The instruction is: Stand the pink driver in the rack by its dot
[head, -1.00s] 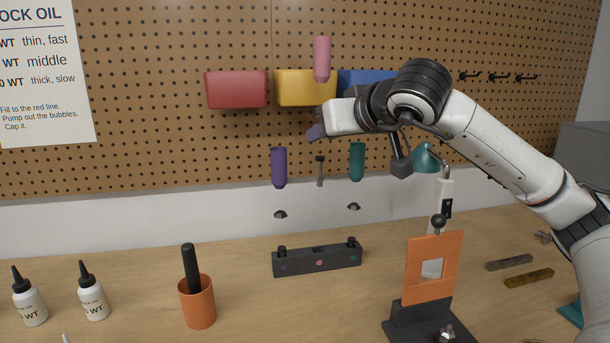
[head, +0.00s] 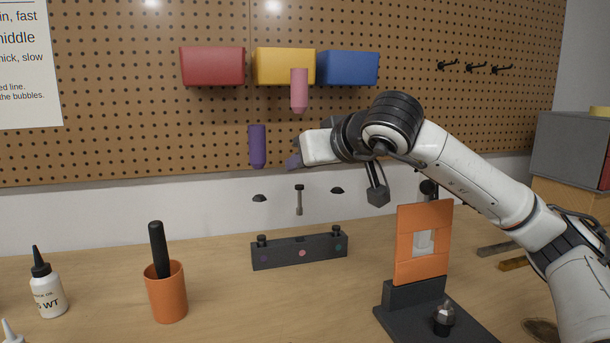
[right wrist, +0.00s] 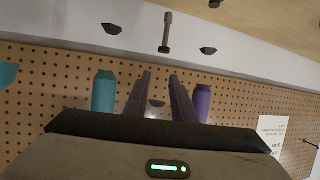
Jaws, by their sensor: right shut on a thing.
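The pink driver (head: 299,90) is upright, handle up, its grey lower end (head: 299,200) apart from and above the middle of the dark rack (head: 320,252). A pink dot (head: 303,253) marks the rack's middle, between a purple and a teal dot. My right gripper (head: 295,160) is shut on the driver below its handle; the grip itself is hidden. The right wrist view shows my right fingers (right wrist: 160,85) and the grey lower end (right wrist: 167,32). The purple handle (head: 257,145) is upright at left. The teal handle (right wrist: 104,92) shows in the right wrist view. My left gripper is out of view.
An orange cup (head: 167,295) with a black handle stands left of the rack. An orange panel on a dark stand (head: 412,295) is to the right. Red, yellow and blue bins (head: 347,68) hang behind. Bench front of the rack is clear.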

